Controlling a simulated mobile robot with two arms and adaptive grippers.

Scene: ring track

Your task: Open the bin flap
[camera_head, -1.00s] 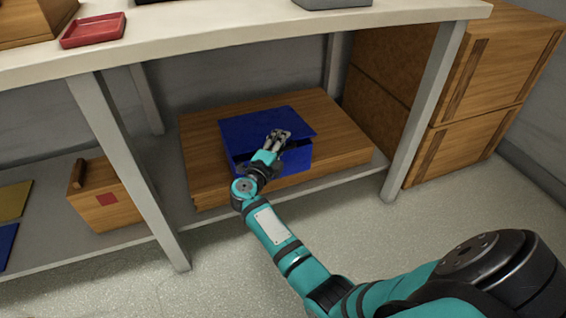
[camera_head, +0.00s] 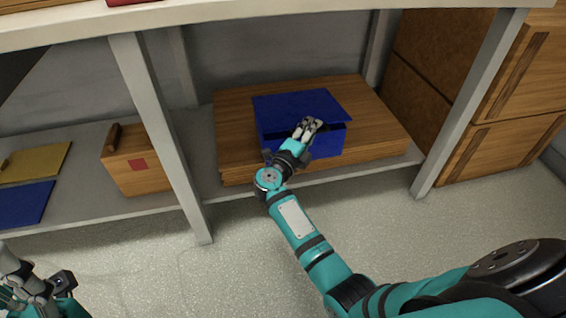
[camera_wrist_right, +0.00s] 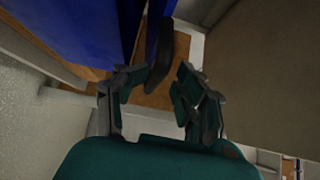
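The blue bin (camera_head: 330,145) stands on a wooden board on the lower shelf. Its blue flap (camera_head: 290,103) lies over the top, with a dark gap under its front edge. My right gripper (camera_head: 308,126) is at the front edge of the flap and hides part of it. In the right wrist view the fingers (camera_wrist_right: 172,88) are apart, with blue surfaces (camera_wrist_right: 85,30) close by the left finger; contact is unclear. My left gripper (camera_head: 28,285) is at the bottom left, away from the bin, its opening unclear.
The wooden board (camera_head: 375,125) lies under the bin. The white table (camera_head: 240,14) overhangs it, with legs (camera_head: 160,130) on both sides. A wooden box with a red square (camera_head: 135,170) is at left, beside yellow and blue panels (camera_head: 25,205). Wooden crates (camera_head: 505,145) stand at right.

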